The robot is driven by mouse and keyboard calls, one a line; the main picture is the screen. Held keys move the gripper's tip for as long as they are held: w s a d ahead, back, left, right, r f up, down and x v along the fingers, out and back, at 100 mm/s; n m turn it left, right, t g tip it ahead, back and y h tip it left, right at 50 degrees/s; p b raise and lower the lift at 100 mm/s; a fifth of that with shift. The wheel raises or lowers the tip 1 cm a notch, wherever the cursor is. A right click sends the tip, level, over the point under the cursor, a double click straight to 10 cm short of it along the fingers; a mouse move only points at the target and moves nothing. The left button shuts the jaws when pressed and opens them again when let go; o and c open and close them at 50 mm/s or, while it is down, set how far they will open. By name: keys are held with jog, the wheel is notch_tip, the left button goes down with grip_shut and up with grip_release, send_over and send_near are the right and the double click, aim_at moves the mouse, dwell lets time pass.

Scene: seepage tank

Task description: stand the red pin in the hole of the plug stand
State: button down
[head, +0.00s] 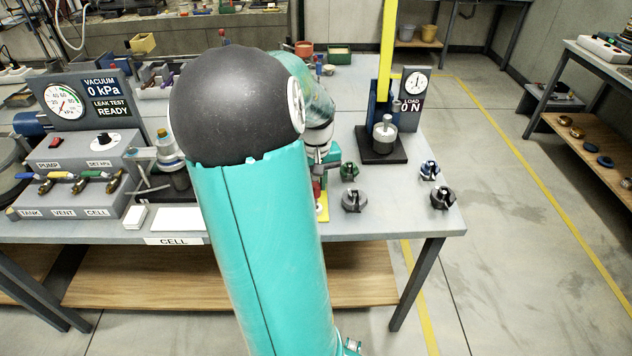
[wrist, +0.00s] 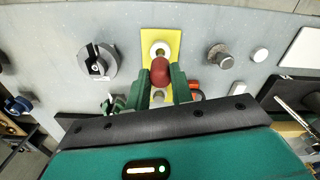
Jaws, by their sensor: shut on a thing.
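My gripper (wrist: 160,76) has green fingers shut on the red pin (wrist: 160,70), whose rounded red end shows between the fingertips. Just beyond it in the wrist view is a yellow plate (wrist: 174,40) with a round white piece (wrist: 160,47), which looks like the plug stand. The pin overlaps the near edge of the white piece. I cannot tell whether they touch, and the hole is not clearly visible. In the head view my arm hides most of the gripper; a bit of the red pin (head: 317,188) shows above the yellow plate (head: 322,208).
A grey knobbed fitting (wrist: 97,62) lies left of the plate in the wrist view, and a metal plug (wrist: 220,57) and white disc (wrist: 259,54) lie right. In the head view, a load press (head: 383,140) stands behind and a pump console (head: 75,175) stands left.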

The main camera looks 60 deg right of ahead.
aim_at(316, 185)
jog(key=shift+f, duration=1.25)
jog(key=c, duration=1.1)
grip_release()
jog(key=shift+c, duration=0.2)
notch_tip(316, 185, up, 14)
jog(key=shift+f, duration=0.15)
jog(key=w+a+r+n+t, duration=0.15)
jog(key=w+a, duration=0.25)
jog(key=a, duration=0.6)
jog(key=w+a+r+n+t, duration=0.1)
jog(key=w+a+n, duration=0.2)
jog(key=a, duration=0.7)
jog(key=w+a+r+n+t, duration=0.15)
jog(key=w+a, duration=0.25)
jog(key=a, duration=0.6)
jog(key=s+a+f+n+t, duration=0.1)
jog(key=s+a+n, duration=0.2)
jog(key=a, duration=0.9)
jog(key=shift+s+a+n+t, duration=0.15)
jog(key=shift+s+n+t, duration=0.05)
jog(key=shift+n+t, duration=0.1)
